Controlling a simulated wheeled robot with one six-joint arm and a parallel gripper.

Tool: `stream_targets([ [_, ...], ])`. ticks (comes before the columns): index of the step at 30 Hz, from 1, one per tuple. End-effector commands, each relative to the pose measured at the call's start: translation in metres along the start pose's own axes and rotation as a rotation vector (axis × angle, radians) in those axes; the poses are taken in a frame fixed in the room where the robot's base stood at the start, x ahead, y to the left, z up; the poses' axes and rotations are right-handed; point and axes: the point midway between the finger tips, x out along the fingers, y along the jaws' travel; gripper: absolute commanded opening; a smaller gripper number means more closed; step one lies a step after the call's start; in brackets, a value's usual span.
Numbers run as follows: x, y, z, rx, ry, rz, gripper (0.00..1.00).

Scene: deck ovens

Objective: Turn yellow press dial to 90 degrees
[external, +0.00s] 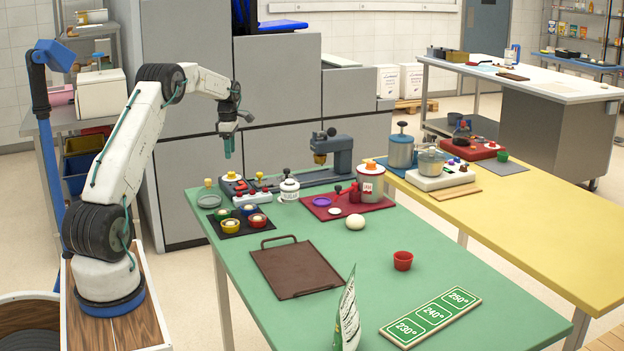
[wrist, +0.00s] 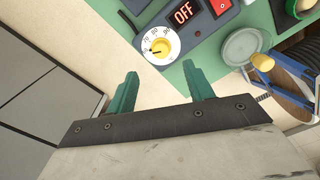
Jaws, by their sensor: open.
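The press dial is a white disc with a yellow centre (wrist: 158,46), on a dark blue-grey control box (wrist: 185,20) with a red display reading OFF. Numbers ring the dial; 70, 80 and 90 seem legible. A dark pointer mark lies on the disc's lower left. My gripper (wrist: 160,84) is open and empty, its two green fingers apart, pointing toward the dial without touching it. In the external view my gripper (external: 228,147) hangs above the far left of the green table, near the press (external: 335,152) and its control box (external: 234,184). The dial is too small to make out there.
Grey cabinets (external: 195,165) rise behind the table.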

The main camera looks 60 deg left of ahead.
Motion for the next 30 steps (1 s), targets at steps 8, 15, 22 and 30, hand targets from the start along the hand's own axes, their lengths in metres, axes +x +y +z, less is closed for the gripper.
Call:
stream_targets([
  [8,0.016,-0.002,0.000,-0.112,0.002,-0.006,0.52],
  [15,0.055,-0.002,0.000,-0.109,0.002,-0.006,0.52],
  [22,0.078,-0.002,0.000,-0.108,0.001,-0.005,0.52],
  [30,0.081,-0.002,0.000,-0.107,0.001,-0.004,0.52],
])
